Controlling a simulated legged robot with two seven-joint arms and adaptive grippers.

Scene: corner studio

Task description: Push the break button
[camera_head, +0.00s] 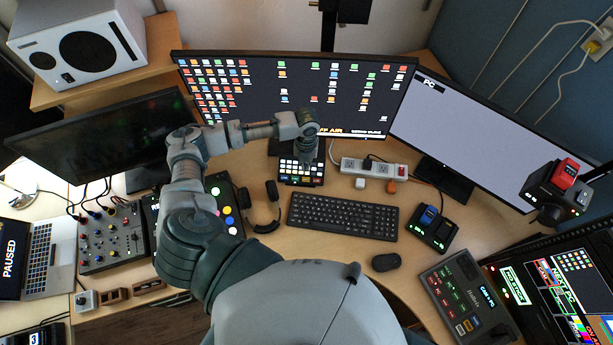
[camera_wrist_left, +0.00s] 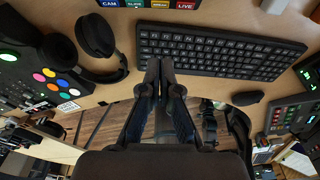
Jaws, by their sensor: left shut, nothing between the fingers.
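A black button pad (camera_head: 288,178) with lit keys lies on the desk below the middle monitor. In the left wrist view its labelled bottom row shows at the top edge: CAM, a green-blue key, a yellow key that appears to read BREAK (camera_wrist_left: 160,5), and a red LIVE key (camera_wrist_left: 185,5). My left gripper (camera_head: 306,162) hangs over the pad, fingers down, and hides part of it. In the left wrist view its fingers (camera_wrist_left: 160,65) are together and empty, below the BREAK key in the picture. I cannot tell contact. My right gripper is not in view.
A keyboard (camera_head: 343,216) lies right of the pad, and headphones (camera_head: 268,208) lie left of it. A power strip (camera_head: 375,168) is to the right behind the keyboard. A mouse (camera_head: 386,262) and a control panel (camera_head: 468,297) are at the right front.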

